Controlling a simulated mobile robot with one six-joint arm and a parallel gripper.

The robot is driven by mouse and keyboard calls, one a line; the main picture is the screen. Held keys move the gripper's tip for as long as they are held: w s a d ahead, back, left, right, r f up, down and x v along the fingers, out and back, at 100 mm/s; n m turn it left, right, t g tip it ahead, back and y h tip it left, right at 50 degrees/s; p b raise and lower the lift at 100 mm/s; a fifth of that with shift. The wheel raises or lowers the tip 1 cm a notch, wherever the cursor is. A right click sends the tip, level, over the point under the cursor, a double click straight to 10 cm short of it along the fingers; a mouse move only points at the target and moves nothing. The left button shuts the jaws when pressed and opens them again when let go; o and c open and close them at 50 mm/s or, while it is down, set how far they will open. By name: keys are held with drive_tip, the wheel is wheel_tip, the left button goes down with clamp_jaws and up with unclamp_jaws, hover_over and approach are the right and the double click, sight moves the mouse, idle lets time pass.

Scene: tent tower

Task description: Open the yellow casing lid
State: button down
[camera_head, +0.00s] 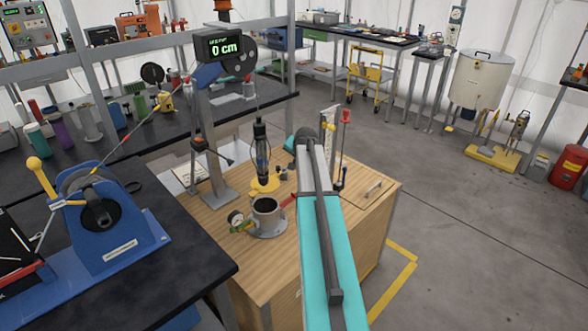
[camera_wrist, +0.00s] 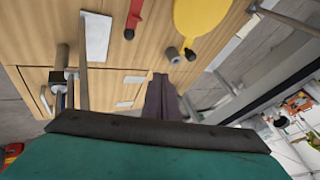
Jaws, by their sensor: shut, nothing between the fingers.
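In the head view my arm hides the gripper.
A dark cylindrical tool (camera_head: 262,155) hangs on a line above the lid. A red handle (camera_head: 287,200) and a gauge (camera_head: 235,217) adjoin the casing. A stand with a red-topped rod (camera_head: 345,130) is right of my arm. A blue winch (camera_head: 105,220) stands left. Open floor lies right.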

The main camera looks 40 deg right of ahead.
drive_tip(key=shift+v, duration=1.9)
drive_tip(key=shift+s+d, duration=0.15)
drive_tip(key=shift+d, duration=0.1)
